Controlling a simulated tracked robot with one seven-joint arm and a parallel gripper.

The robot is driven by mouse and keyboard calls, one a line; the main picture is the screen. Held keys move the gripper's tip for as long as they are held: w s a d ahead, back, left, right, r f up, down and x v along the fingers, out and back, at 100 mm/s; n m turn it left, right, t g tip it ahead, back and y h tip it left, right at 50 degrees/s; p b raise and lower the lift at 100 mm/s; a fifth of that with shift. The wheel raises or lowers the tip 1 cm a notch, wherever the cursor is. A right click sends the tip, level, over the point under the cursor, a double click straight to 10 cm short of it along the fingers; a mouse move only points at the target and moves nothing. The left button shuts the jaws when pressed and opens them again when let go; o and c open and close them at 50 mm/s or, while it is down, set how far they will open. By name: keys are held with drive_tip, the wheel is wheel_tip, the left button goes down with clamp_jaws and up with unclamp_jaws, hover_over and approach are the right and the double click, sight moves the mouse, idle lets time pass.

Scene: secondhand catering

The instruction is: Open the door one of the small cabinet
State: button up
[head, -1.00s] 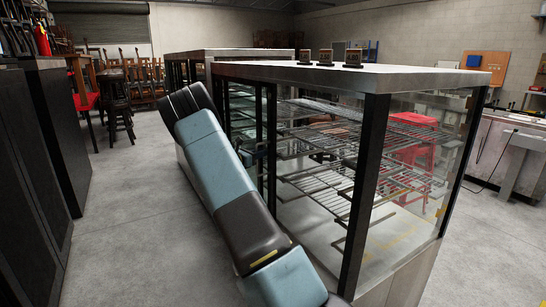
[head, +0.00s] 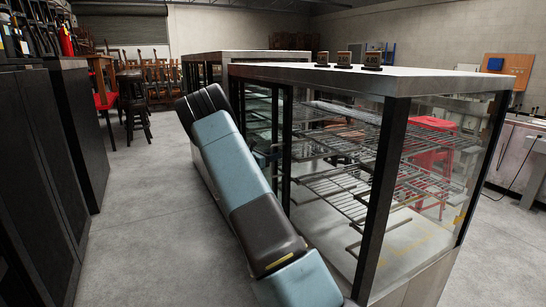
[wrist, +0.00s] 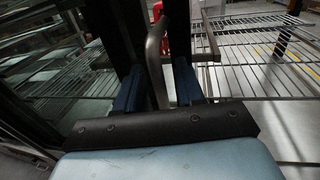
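The small cabinet (head: 440,76) is a glass display case with a pale top, dark posts and wire shelves, in the middle and right of the head view. My gripper (head: 272,155) is at its left-facing side, by the dark uprights, partly hidden behind my arm. In the wrist view my gripper (wrist: 158,88) has its two blue fingers apart, with a curved metal handle (wrist: 155,60) between them. A small gap shows between the handle and the right finger. A glass pane with a dark frame (wrist: 115,35) is at the left. I cannot tell whether the door is ajar.
A second cabinet (head: 205,57) stands behind the first. Dark cabinets (head: 30,170) line the left side, with bare floor (head: 140,220) between. Black stools (head: 133,100) stand farther back. Three small cards (head: 344,58) stand on the case. Red stools (head: 430,150) show through its glass.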

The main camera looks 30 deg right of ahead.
drive_tip(key=s+a, duration=0.1)
drive_tip(key=a, duration=1.2)
drive_tip(key=shift+s, duration=0.25)
drive_tip(key=s+a+r+m+g+y, duration=0.15)
drive_tip(key=s+r+m+y, duration=0.3)
drive_tip(key=s, duration=0.55)
drive_tip(key=s+a+r+m+g+y, duration=0.15)
drive_tip(key=s+r+m+y, duration=0.35)
drive_tip(key=s, duration=0.5)
drive_tip(key=s+a+r+m+t+y, duration=0.2)
drive_tip(key=s+a, duration=0.4)
drive_tip(key=s, duration=0.3)
drive_tip(key=s+a+r+m+t+y, duration=0.2)
drive_tip(key=s+a, duration=0.4)
drive_tip(key=s, duration=0.4)
drive_tip(key=s+a+r+m+t+y, duration=0.2)
drive_tip(key=s+a+m, duration=0.4)
drive_tip(key=s, duration=0.3)
drive_tip(key=shift+s+a+r+y, duration=0.3)
drive_tip(key=shift+a+r+y, duration=0.3)
drive_tip(key=shift+y, duration=0.55)
drive_tip(key=shift+d, duration=0.2)
